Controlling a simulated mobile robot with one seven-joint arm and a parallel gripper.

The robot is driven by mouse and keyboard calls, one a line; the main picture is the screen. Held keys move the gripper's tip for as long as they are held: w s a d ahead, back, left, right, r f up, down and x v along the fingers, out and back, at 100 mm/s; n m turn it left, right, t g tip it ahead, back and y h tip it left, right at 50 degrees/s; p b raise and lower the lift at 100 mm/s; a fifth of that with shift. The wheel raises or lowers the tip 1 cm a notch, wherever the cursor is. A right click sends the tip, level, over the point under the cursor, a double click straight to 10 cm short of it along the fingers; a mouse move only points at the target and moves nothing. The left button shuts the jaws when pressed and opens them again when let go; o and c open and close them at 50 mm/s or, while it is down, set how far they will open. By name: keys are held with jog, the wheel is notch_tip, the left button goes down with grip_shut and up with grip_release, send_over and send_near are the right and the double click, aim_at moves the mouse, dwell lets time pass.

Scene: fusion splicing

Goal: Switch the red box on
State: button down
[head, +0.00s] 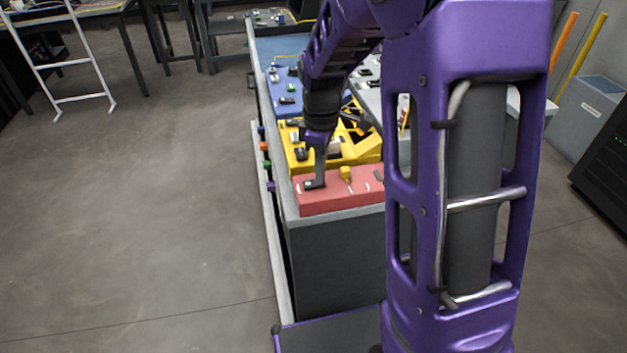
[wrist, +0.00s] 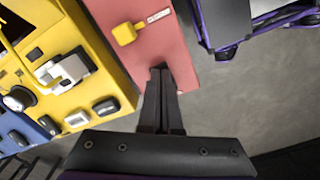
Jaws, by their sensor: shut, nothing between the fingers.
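The red box (head: 340,197) sits at the near end of the bench row. A small dark part (head: 312,185) lies on its top near the left end, and a yellow knob (head: 346,173) stands farther right. My gripper (head: 318,178) points down at that left end, with its fingers shut and empty, at or just above the dark part. I cannot tell whether they touch. In the wrist view the red box (wrist: 178,45) and its yellow knob (wrist: 125,33) show, and my shut fingertips (wrist: 160,72) overlap the box's end. The dark part is hidden there behind the fingers.
A yellow box (head: 362,152) with black and grey parts stands directly behind the red one. A blue box (head: 287,104) lies beyond it. In the wrist view the yellow box (wrist: 75,18) is close on the left. Open floor (head: 150,220) lies left of the bench.

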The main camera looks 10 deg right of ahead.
jog(key=shift+f, duration=0.2)
jog(key=shift+r+p, duration=2.9)
jog(key=shift+r, duration=0.65)
